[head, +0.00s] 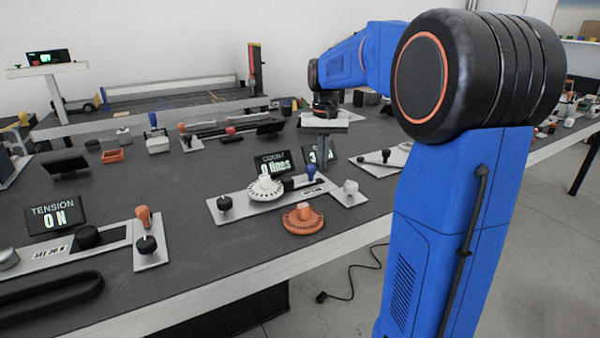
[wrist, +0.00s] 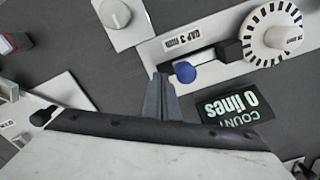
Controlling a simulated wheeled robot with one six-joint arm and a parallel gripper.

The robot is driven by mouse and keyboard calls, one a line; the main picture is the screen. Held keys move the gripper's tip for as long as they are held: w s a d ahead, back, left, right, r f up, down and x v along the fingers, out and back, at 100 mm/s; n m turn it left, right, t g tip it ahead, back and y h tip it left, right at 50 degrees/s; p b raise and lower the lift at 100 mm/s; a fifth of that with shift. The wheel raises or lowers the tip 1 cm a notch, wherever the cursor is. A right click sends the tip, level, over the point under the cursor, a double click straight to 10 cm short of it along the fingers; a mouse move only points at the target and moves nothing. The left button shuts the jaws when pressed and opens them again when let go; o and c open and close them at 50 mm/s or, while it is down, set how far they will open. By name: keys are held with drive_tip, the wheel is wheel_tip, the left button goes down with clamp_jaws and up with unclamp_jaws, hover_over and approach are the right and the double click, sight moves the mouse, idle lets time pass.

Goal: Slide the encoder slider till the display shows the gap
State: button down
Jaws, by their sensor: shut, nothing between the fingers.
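The encoder slider has a blue ball knob (head: 310,170) beside a black block (head: 288,185); they also show in the wrist view as the blue knob (wrist: 186,72) and the block (wrist: 229,50). A white toothed disc (head: 266,189) stands left of the block. The display (head: 272,164) reads "COUNT 0 lines". A label (wrist: 182,40) near the knob reads "GAP 3", with smaller text I cannot read. My gripper (wrist: 161,76) is shut and empty, its tips just left of the blue knob in the wrist view. I cannot tell whether they touch it.
A second display (head: 320,151) is partly hidden by my gripper. A round grey knob (head: 350,187) on a white plate stands right of the slider. An orange disc (head: 303,219) lies in front. Other devices, including the "TENSION" display (head: 55,215), crowd the dark table.

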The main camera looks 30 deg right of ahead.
drive_tip(key=shift+r, duration=0.1)
wheel_tip(320, 180, up, 8)
idle(1.0)
idle(0.4)
